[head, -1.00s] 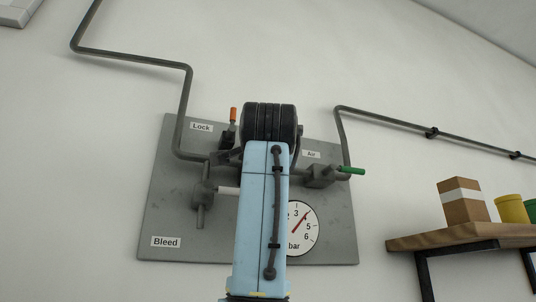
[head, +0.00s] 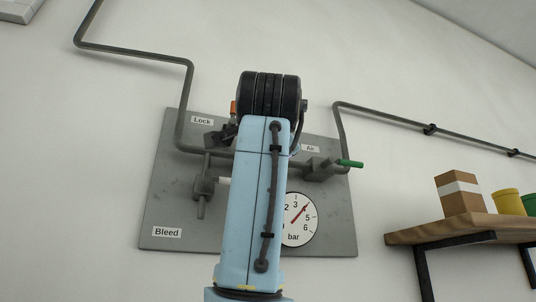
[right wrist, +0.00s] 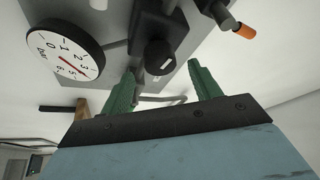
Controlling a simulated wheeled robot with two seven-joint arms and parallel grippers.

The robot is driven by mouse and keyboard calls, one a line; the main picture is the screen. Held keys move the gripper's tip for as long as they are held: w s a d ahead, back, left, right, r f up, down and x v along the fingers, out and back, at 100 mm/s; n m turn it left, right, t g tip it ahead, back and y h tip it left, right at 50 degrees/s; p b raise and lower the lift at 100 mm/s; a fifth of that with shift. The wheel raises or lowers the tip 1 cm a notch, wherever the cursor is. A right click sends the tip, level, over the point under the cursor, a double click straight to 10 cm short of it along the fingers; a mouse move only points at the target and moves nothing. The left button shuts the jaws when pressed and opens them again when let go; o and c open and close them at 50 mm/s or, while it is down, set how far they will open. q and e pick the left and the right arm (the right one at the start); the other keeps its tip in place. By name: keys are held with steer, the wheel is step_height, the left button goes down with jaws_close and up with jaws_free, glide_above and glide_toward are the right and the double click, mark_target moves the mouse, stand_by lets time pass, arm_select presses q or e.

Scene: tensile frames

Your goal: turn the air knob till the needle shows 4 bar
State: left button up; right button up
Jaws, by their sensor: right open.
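The pressure gauge (head: 298,236) is a white dial on the grey panel, partly behind my right arm in the head view. Its red needle points between 3 and 5, about at 4. The gauge also shows at the left in the right wrist view (right wrist: 52,42). The black air knob (right wrist: 158,58), with a white mark, sits on a dark block in the right wrist view; my arm hides it in the head view. My right gripper (right wrist: 160,72) is open, its green fingers apart on either side of the knob's line, seemingly clear of it. My left gripper is out of view.
The grey panel (head: 165,215) also carries a green handle (head: 349,163), an orange handle (head: 233,107) and a valve beside the Bleed label (head: 167,232). Pipes (head: 135,53) run along the wall. A wooden shelf (head: 450,230) at right holds a box (head: 460,195) and pots.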

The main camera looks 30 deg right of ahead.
steer(key=b+v, duration=0.2)
steer(key=v, duration=0.6)
steer(key=shift+s, duration=0.25)
